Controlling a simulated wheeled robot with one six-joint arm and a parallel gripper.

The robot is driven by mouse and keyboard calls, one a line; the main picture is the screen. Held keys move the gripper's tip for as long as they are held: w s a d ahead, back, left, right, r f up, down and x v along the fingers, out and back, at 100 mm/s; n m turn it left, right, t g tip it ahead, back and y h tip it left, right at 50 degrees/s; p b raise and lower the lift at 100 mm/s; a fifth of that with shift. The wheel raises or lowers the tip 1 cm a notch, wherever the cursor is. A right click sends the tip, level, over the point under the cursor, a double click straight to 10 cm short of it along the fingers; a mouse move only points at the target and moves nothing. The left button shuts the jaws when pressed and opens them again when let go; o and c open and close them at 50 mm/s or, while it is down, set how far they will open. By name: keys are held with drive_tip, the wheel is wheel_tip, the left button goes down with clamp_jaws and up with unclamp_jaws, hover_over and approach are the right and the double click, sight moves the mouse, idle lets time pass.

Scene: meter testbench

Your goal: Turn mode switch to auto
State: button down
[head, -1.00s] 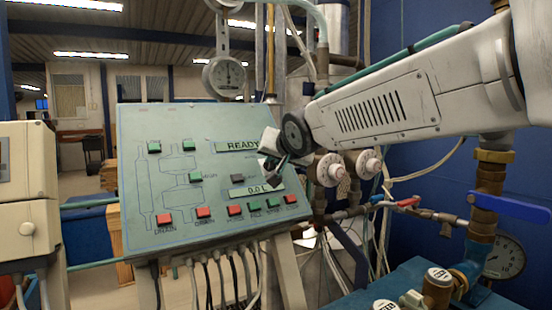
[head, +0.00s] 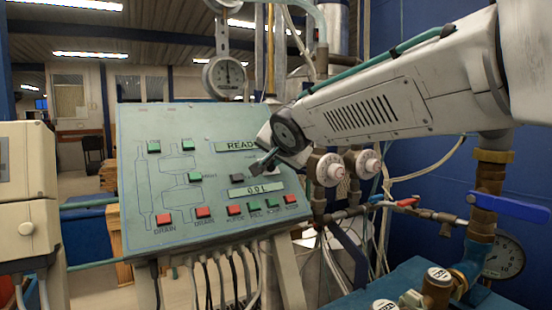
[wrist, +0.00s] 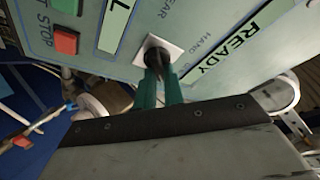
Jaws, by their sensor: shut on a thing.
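The sloped green-grey control panel (head: 135,200) stands left of centre in the head view. In the wrist view, the mode switch (wrist: 157,50) is a dark knob on a white square plate, with "HAND" lettering beside it. My gripper (wrist: 159,76) has its teal fingers closed on the knob. In the head view, my gripper (head: 260,166) reaches the panel's right part from the upper right, between the two displays. The knob's exact pointing direction is hard to read, as the fingers cover part of it. No "auto" label is legible.
The READY display (wrist: 236,45) and the "0.0 L" display (head: 257,191) flank the switch. A red button (wrist: 66,42) sits near the STOP lettering. Several red and green buttons line the panel's bottom. White round knobs (head: 330,170) and pipes stand to the right.

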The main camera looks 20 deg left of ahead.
drive_tip(key=shift+f, duration=0.1)
drive_tip(key=c, duration=1.5)
unclamp_jaws()
drive_tip(key=shift+a, duration=0.1)
drive_tip(key=v, duration=0.7)
drive_tip(key=shift+s+d, duration=0.2)
drive_tip(key=shift+d, duration=0.1)
